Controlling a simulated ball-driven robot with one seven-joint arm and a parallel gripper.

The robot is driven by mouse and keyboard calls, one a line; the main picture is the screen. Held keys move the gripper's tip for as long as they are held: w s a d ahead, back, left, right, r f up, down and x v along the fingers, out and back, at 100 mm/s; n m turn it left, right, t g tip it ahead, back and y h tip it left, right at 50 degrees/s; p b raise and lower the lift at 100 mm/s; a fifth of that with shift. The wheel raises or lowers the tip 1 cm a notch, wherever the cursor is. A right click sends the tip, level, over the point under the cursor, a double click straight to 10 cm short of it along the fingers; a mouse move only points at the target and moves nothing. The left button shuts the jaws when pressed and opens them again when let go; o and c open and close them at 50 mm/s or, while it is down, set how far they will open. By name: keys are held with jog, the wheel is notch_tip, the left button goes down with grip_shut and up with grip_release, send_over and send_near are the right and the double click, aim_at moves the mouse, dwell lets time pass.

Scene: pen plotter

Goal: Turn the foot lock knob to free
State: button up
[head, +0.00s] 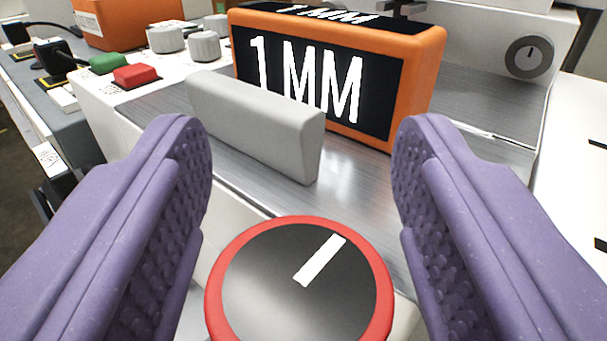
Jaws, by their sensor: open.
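A round knob (270,290) with a dark grey face, a red rim and a white pointer line sits at the bottom centre of the head view. Its pointer line is aimed up and to the right. No lock or free marks show beside it, and its lower edge is cut off by the frame. My gripper (302,150) is open, with its two purple padded fingers left and right of the knob. A gap shows between each finger and the rim, and nothing is held.
Beyond the knob stand a grey block (255,125) and an orange-framed "1 MM" block (340,75) on a metal surface. Green (108,63) and red (137,76) buttons and grey knobs (205,46) are at upper left. A small grey dial (529,57) is at upper right.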

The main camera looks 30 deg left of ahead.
jog(key=p+v, duration=0.2)
jog(key=v, duration=0.5)
jog(key=shift+s+d, duration=0.2)
jog(key=shift+s, duration=0.15)
